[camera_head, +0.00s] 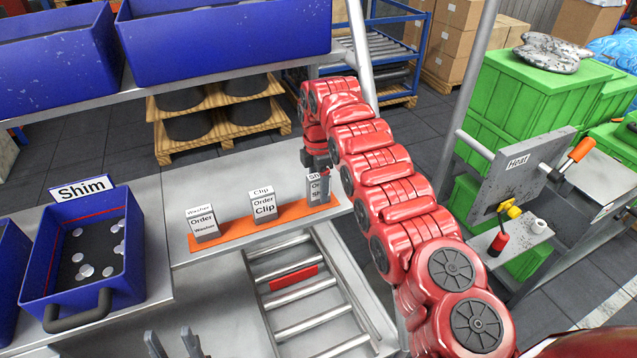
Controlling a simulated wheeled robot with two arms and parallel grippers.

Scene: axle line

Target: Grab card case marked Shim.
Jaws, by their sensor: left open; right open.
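A card case (314,190) with a partly covered label starting "Sh" stands at the right end of an orange strip (236,238) on the grey shelf. My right gripper (318,170) is at this case from above and behind, with its fingers around or just beside its top; I cannot tell if they touch. It is open. The Clip card case (264,207) stands in the middle of the strip and the Washer card case (203,224) at the left. My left gripper (173,345) is open and empty at the bottom edge, its two fingertips showing.
A blue bin (60,303) under a Shim sign (82,188) holds several round discs at the left. Blue bins (225,45) stand on the upper shelf. A roller rack (305,300) lies below the cases. A panel marked Heat (517,175) stands at the right.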

